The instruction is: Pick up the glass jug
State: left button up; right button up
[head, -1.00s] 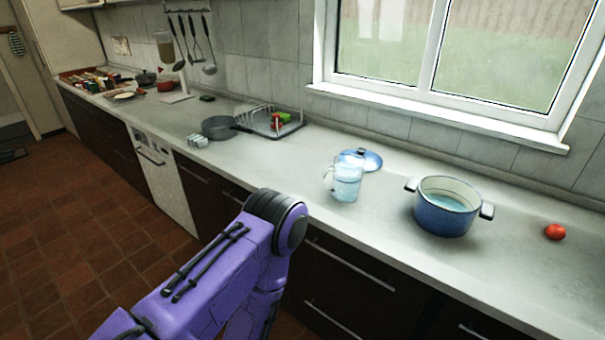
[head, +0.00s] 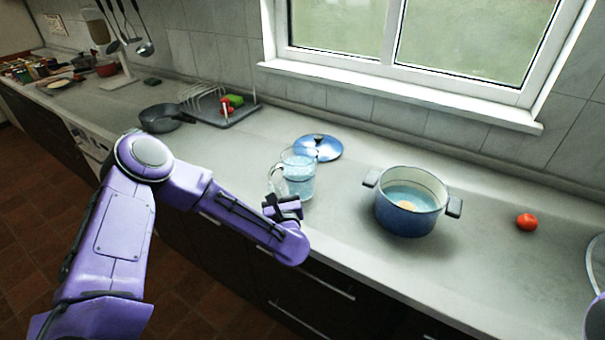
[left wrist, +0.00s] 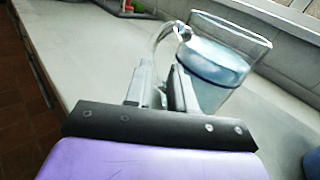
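The glass jug (head: 298,174) stands upright on the counter, with water in it and its handle on its left side. My left gripper (head: 284,208) is at the jug's near left side, low by the handle. In the left wrist view the jug (left wrist: 222,62) stands just beyond the fingers. The two fingers of my left gripper (left wrist: 162,85) are apart, with the handle's lower part showing at the gap between them. Contact with the handle cannot be made out. My right gripper is not in view.
A blue lid (head: 322,146) lies just behind the jug. A blue enamel pot (head: 404,218) with water stands to its right, then a tomato (head: 526,222). A dark pan (head: 160,118) and a dish rack (head: 228,118) stand to the left. The counter's front edge is near.

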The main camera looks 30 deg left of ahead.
aim_at(271, 177)
pick_arm(q)
jog(key=shift+s+a+r+p, duration=0.1)
jog(key=shift+a+r+p, duration=0.45)
jog(key=shift+a, duration=0.4)
jog(key=shift+p+x, duration=0.6)
jog(key=shift+x, duration=0.3)
jog(key=w+a, duration=0.1)
jog(key=w+a+f, duration=0.1)
jog(key=shift+w, duration=0.4)
jog(key=shift+s+d+r, duration=0.1)
jog(key=shift+s+d, duration=0.05)
jog(key=shift+s, duration=0.05)
grip_shut()
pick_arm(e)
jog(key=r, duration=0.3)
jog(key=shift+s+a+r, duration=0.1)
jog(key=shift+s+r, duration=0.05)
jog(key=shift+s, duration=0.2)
